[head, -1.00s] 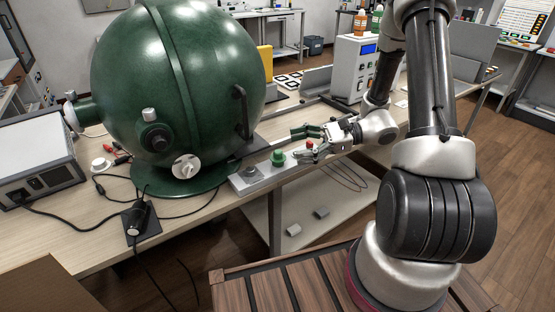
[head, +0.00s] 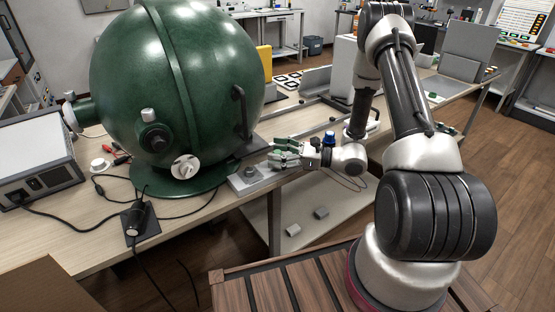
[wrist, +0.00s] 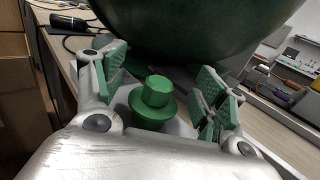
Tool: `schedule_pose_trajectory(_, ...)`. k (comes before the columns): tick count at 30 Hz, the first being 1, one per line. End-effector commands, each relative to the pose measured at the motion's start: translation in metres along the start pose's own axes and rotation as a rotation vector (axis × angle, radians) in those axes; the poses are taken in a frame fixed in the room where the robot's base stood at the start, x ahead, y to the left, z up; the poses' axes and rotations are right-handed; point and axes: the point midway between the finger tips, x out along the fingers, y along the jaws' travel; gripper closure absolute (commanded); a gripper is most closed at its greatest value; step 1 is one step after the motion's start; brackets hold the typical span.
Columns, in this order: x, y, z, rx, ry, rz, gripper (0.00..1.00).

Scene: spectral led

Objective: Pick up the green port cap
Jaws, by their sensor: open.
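The green port cap (wrist: 154,101) is a stepped green knob with a wide round flange. In the wrist view it stands between the two fingers of my open gripper (wrist: 160,88), with a visible gap on each side. In the head view my gripper (head: 284,157) is low over the grey plate (head: 247,181) at the front edge of the bench, and its fingers hide the cap there. The fingers have green pads.
The large green sphere (head: 180,75) stands on the bench just behind and left of my gripper, with a black handle (head: 240,112) on its side. A grey box instrument (head: 36,155) and cables lie to the left.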

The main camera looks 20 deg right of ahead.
Motion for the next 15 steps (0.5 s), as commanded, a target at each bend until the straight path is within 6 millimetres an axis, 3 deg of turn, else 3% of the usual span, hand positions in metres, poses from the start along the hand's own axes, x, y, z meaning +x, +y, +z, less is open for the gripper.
schedule_pose_trajectory(5, 0.0002, -0.0002, 0.0001, 0.000, 0.000, 0.000, 0.28)
schedule_pose_trajectory(12, 0.0000, -0.0001, 0.0001, 0.000, 0.000, 0.000, 0.70)
schedule_pose_trajectory(15, 0.0000, -0.0001, 0.0001, 0.000, 0.000, 0.000, 0.72)
